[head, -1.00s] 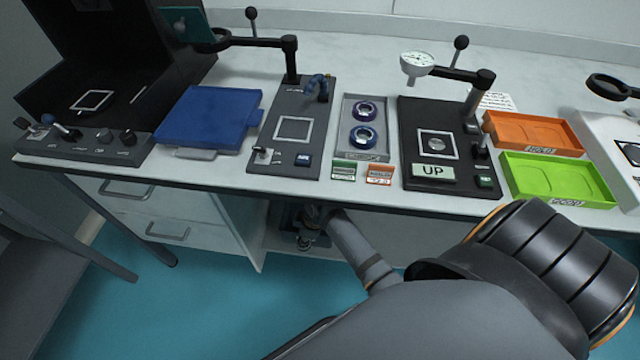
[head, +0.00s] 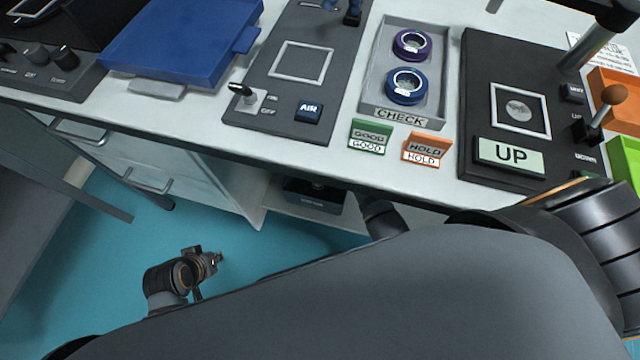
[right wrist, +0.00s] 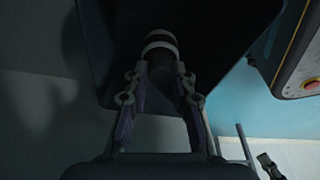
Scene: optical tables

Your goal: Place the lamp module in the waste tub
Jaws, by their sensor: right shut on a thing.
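The lamp module (right wrist: 160,42), a dark cylinder with a pale band, is between the fingertips of my right gripper (right wrist: 160,78) in the right wrist view. The gripper is shut on it. Behind them is the dark opening of the waste tub (right wrist: 95,55); the module's depth relative to the rim is hard to tell. In the head view the dark tub (head: 318,197) shows partly beneath the table, and my right gripper is hidden there. My left gripper (head: 216,260) is small, low over the teal floor; its jaws are too small to read.
The optical table (head: 220,122) overhangs the tub. White drawers (head: 150,160) stand left of the tub. On top are a blue tray (head: 185,40), a grey CHECK tray (head: 440,95) with two ringed parts, GOOD and HOLD signs, and a black UP station (head: 505,60).

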